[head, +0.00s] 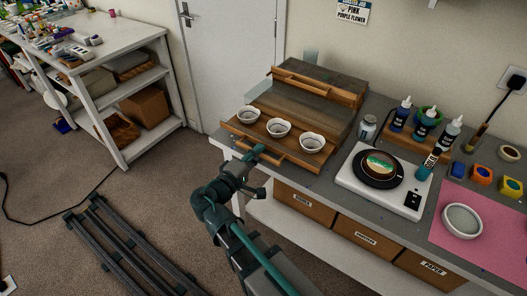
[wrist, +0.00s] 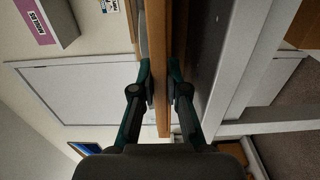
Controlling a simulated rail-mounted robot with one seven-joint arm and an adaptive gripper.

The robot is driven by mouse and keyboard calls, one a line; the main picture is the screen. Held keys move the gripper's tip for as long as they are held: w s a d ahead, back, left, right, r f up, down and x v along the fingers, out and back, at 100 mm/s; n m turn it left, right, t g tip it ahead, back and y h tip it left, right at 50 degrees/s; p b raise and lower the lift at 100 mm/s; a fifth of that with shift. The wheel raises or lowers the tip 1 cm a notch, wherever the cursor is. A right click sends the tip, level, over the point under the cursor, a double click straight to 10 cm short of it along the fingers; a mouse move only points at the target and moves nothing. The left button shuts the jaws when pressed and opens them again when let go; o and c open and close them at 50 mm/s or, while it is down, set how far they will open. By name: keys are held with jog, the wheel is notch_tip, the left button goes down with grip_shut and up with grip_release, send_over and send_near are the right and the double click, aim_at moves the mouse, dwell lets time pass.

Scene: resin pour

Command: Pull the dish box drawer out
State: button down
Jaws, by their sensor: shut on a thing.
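The dish box (head: 335,79) is a low wooden box at the back left of the grey table. Its dish drawer (head: 234,127) stands out from the box at the front, with three small white bowls (head: 278,128) in a row on it. The drawer has a long wooden handle (head: 288,160) along its front. My gripper (head: 257,152) is at the left part of this handle. In the wrist view its two fingers lie on either side of a wooden bar (wrist: 162,118), shut on it. The exact finger contact is small in the head view.

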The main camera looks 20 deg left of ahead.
jog(key=shift+s, duration=0.1)
jog(key=c, duration=1.2)
grip_release()
jog(key=shift+s+a, duration=0.1)
jog(key=shift+s, duration=0.1)
jog(key=shift+o, duration=0.2)
jog(key=shift+w, duration=0.1)
jog(key=v, duration=1.2)
